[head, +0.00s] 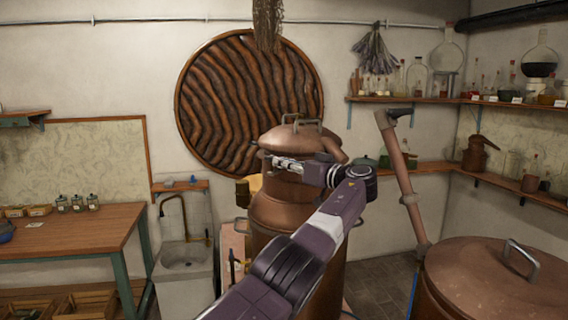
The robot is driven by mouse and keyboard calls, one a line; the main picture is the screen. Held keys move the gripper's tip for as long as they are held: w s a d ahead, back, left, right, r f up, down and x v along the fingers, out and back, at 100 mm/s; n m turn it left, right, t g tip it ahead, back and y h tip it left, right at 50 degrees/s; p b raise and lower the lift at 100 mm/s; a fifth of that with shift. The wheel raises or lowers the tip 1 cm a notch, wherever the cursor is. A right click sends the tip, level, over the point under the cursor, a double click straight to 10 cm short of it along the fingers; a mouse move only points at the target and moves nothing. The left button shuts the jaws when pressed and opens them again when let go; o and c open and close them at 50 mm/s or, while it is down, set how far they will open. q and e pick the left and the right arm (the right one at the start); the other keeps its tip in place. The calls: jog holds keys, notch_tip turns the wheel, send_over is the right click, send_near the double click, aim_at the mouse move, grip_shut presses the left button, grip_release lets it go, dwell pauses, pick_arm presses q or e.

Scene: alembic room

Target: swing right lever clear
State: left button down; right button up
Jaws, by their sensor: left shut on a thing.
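A tall copper still (285,213) stands in the middle of the head view. Its domed lid (292,140) has a grey handle (302,121) on top. My left gripper (276,161) is at the still's neck, just below the lid's rim. It is shut on a small metal part there, seemingly a lever, mostly hidden by the fingers. My left arm crosses in front of the still and hides part of its right side. I cannot make out a second lever. My right gripper is not in view.
A copper vat (480,275) with a handled lid stands at the front right, with a slanted copper pipe (402,185) beside it. A wooden table (80,232) and a sink (184,256) are at the left. Shelves of glassware (430,99) line the right corner.

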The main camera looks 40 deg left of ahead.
pick_arm(q)
jog(key=shift+f, duration=0.1)
jog(key=c, duration=2)
grip_release()
jog(key=shift+o, duration=0.2)
jog(key=s+d, duration=0.1)
jog(key=d, duration=1)
jog(key=shift+s+d, duration=0.25)
jog(key=shift+d, duration=0.15)
